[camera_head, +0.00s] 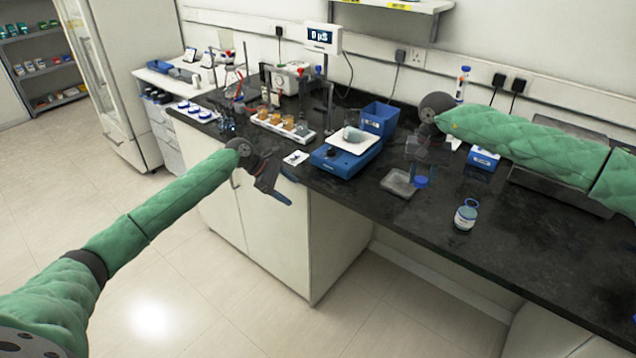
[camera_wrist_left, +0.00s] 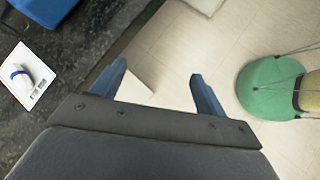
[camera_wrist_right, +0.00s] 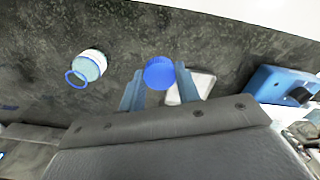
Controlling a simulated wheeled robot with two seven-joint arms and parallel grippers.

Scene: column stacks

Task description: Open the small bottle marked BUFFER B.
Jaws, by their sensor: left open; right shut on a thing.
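A small bottle (camera_head: 465,215) with a pale label stands on the black bench at the right; its print is too small to read. A blue ring shows at its top. In the right wrist view the bottle (camera_wrist_right: 92,65) is left of my fingers, with the ring at its near end. My right gripper (camera_head: 420,166) is shut on a blue screw cap (camera_wrist_right: 159,73), held between its fingertips above the bench, apart from the bottle. The cap also shows in the head view (camera_head: 421,182). My left gripper (camera_wrist_left: 157,80) is open and empty at the bench's front edge.
A blue-white box (camera_head: 484,159) is behind the bottle. Bench right of the bottle is clear.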

